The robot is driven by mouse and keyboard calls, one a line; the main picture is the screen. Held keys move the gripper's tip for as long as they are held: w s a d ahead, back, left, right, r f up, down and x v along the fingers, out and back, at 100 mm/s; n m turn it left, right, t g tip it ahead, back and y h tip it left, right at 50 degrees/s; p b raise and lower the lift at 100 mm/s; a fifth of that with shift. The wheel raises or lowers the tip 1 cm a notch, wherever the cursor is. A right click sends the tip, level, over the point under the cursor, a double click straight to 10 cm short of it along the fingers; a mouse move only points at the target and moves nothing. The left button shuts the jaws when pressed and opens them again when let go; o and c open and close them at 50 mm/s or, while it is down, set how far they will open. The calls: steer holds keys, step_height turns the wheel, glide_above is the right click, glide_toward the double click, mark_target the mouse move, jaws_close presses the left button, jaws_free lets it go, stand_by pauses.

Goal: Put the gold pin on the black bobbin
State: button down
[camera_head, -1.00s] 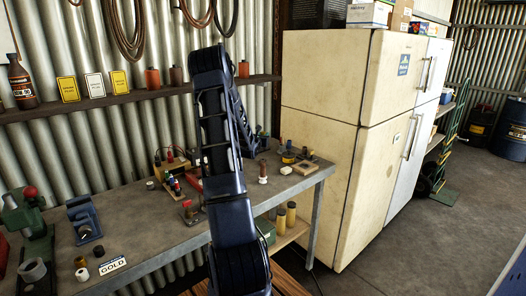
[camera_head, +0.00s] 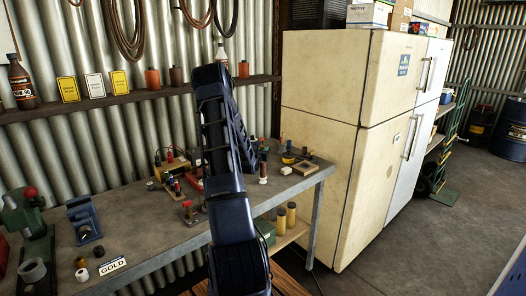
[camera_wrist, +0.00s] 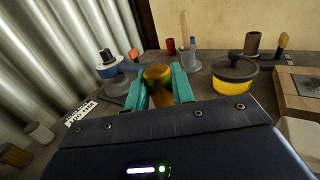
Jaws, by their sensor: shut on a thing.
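My gripper (camera_wrist: 158,84) shows in the wrist view with its two teal fingers shut on a rounded gold-brown thing, which looks like the gold pin (camera_wrist: 157,73). Its lower part is hidden behind the gripper body. In the head view my arm hides most of the gripper, over the far right part of the bench. A small black cylinder, possibly the black bobbin (camera_head: 99,251), stands at the near left of the bench, by a white label reading GOLD (camera_head: 112,266). It is too small to be sure of.
A yellow pot with a black lid (camera_wrist: 235,76) stands right of my gripper, and a wooden block (camera_wrist: 300,92) lies farther right. A blue-banded object (camera_wrist: 113,67) stands to the left. A green press (camera_head: 32,228) and a blue tool (camera_head: 84,220) stand on the bench's left part.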

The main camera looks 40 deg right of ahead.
steer(key=c, duration=1.2)
jaws_free()
steer(key=shift+f, duration=0.15)
